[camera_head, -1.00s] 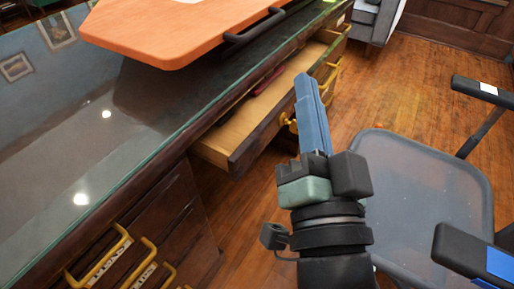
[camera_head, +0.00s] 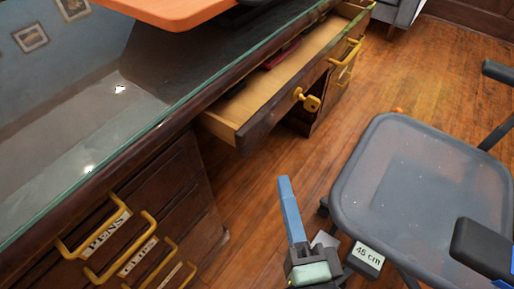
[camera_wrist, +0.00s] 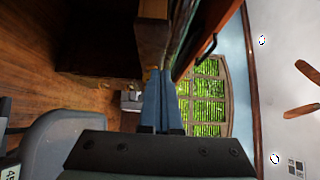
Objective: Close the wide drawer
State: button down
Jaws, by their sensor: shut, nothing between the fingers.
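The wide drawer (camera_head: 262,103) is pulled out from under the glass-topped desk, its pale wooden inside showing. Its dark front carries a yellow knob or key-like handle (camera_head: 307,99). A reddish item (camera_head: 281,55) lies inside toward the back. My gripper (camera_head: 284,180) is shut and empty, its blue fingers pointing up in the head view. It is in front of and below the drawer front in the picture, apart from it. The wrist view shows the shut fingers (camera_wrist: 161,73) just below a brown wooden piece, probably the drawer.
The desk (camera_head: 150,135) has labelled drawers with yellow handles (camera_head: 105,240) at left and more at far right. An orange board (camera_head: 180,8) lies on top. A grey chair (camera_head: 420,185) stands close on the right. Bare wood floor lies between chair and desk.

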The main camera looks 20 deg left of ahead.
aim_at(253, 133)
jog(key=shift+w+a, duration=3.05)
jog(key=shift+a, duration=0.15)
